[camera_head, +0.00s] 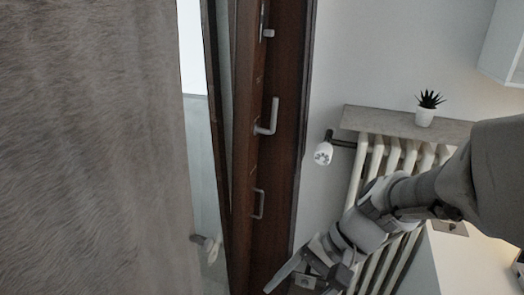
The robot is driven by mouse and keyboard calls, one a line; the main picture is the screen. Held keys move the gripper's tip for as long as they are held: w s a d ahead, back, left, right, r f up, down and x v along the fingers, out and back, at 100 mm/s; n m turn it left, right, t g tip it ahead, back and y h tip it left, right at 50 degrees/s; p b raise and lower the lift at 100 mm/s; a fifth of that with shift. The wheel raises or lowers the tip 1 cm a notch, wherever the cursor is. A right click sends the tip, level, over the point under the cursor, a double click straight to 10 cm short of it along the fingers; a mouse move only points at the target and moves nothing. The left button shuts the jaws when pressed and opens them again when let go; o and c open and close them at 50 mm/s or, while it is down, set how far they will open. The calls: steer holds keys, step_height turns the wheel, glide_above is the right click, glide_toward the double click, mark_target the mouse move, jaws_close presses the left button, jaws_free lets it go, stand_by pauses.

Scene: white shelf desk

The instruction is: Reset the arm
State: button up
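My arm comes in from the right edge and reaches down to the lower middle of the head view. My gripper (300,279) is at the bottom edge, in front of the radiator's lower left and beside the dark brown door. One pale finger shows, pointing down and left. The rest of the gripper is cut off by the frame or hidden, so its opening and anything held cannot be seen.
A dark brown door (275,170) with metal handles stands ajar at the centre. A grey furry curtain (90,150) fills the left. A radiator (378,160) with a shelf (385,121) and potted plant (428,107) is behind my arm. A white surface (460,262) is at lower right.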

steer(key=s+d+r+n+t+h+p, duration=0.1)
steer(key=d+r+n+t+h, duration=0.5)
steer(key=d+r, duration=0.3)
step_height(320, 180, up, 2)
steer(key=shift+r+t+h, duration=0.25)
steer(key=shift+t+h, duration=0.15)
steer(key=shift+t, duration=0.1)
steer(key=shift+d, duration=0.15)
steer(key=c, duration=0.3)
steer(key=shift+n, duration=0.3)
